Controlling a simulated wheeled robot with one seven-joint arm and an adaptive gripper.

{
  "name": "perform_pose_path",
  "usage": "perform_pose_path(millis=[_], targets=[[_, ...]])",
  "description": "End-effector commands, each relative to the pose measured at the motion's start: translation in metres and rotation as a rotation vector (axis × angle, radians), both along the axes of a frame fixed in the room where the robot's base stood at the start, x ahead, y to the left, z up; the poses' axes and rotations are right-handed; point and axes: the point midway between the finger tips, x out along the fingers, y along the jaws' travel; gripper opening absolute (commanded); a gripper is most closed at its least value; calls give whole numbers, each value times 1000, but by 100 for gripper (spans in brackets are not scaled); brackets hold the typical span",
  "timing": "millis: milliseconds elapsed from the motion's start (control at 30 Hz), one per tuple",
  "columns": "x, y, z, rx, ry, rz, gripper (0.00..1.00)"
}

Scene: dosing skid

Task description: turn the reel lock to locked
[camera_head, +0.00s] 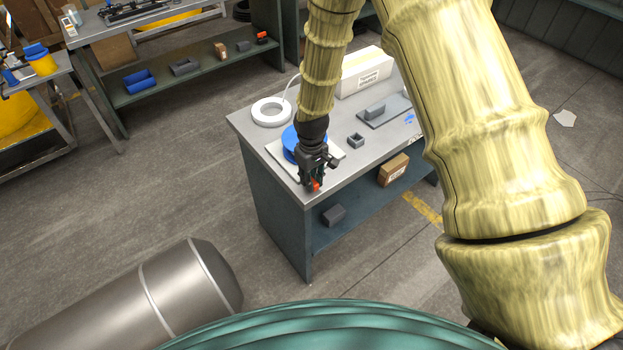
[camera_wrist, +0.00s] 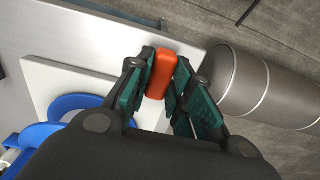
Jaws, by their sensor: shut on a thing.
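The reel lock shows as an orange handle (camera_wrist: 161,73) in the wrist view, with a small part of it also visible in the head view (camera_head: 316,187). My gripper (camera_wrist: 158,85) is shut on this handle, with a green finger pad on each side. The gripper (camera_head: 314,180) is at the front edge of the grey bench in the head view. The blue reel (camera_head: 289,143) sits behind it on a white plate (camera_head: 277,148). The reel is partly hidden by my wrist. The lock's base and any position marks are hidden.
The bench top (camera_head: 246,122) also holds a white coil (camera_head: 271,111), a white labelled box (camera_head: 364,72) and small grey parts. A cardboard box (camera_head: 393,170) is on the lower shelf. A large metal cylinder (camera_head: 150,300) lies in front, left of the bench. Open floor lies left.

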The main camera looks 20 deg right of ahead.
Motion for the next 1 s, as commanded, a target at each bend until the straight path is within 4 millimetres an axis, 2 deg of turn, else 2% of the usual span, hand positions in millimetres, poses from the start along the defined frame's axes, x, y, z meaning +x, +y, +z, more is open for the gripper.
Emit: perform_pose_path(millis=[533, 567, 667, 1000], targets=[[2, -1, 1, 0, -4, -26, 0], [2, -1, 1, 0, -4, -26, 25], [2, -1, 1, 0, -4, -26, 43], [1, 0, 2, 0, -2, -24, 43]])
